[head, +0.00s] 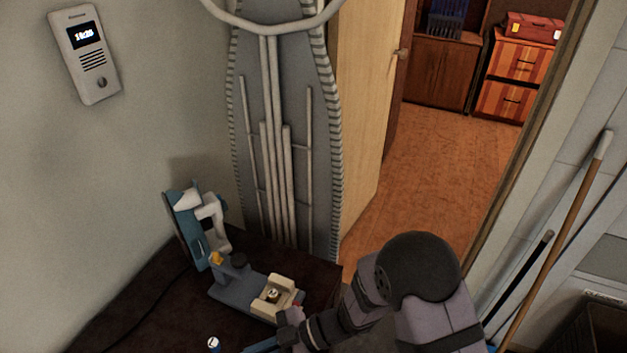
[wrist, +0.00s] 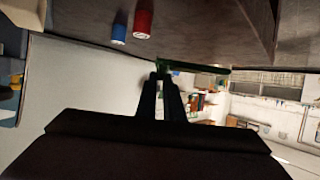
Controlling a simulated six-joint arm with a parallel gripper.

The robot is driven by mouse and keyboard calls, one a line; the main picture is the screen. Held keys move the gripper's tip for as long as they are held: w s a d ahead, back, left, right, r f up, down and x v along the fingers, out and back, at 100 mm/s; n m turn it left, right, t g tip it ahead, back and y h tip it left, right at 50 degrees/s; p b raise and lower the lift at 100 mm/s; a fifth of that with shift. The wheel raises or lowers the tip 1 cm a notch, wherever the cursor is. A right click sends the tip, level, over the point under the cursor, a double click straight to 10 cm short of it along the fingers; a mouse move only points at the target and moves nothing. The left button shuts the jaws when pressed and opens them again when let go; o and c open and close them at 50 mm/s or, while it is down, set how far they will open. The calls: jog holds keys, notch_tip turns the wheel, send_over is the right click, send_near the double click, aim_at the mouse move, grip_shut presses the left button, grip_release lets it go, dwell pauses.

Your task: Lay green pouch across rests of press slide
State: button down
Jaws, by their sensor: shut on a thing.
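A green pouch (wrist: 200,67) shows edge-on in the wrist view as a thin dark green strip. My gripper (wrist: 161,78) is shut on it near its left end, and the strip reaches out to the right of the fingers. In the head view my gripper (head: 284,338) is at the bottom, just below the press slide; its fingertips and the pouch are not clear there. The press slide has cream rests (head: 284,305) at the near end of a grey-blue base (head: 236,283). A blue upright with a white clamp part (head: 212,212) stands at the far end.
A blue capped cylinder (wrist: 119,28) and a red one (wrist: 143,20) show on the dark table (wrist: 220,20); a small blue-white one (head: 214,344) shows in the head view. An ironing board (head: 285,150) stands behind the table. The wall (head: 130,150) is at left.

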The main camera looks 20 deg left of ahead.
jog(key=w+d+r+m+t+y+p, duration=0.3)
jog(key=w+d+m+t, duration=0.55)
jog(key=w+d, duration=1.15)
jog(key=w+d+m+t+h+p, duration=0.1)
jog(key=d+m+t, duration=0.2)
jog(key=d, duration=0.7)
jog(key=w+d+r+m+t+h+p, duration=0.1)
jog(key=d+t, duration=0.4)
jog(key=d, duration=0.6)
jog(key=shift+w+d+r+m+h, duration=0.2)
jog(key=shift+w+m+h, duration=0.2)
jog(key=shift+w+m, duration=0.55)
jog(key=shift+s+a, duration=0.15)
jog(key=shift+s, duration=0.05)
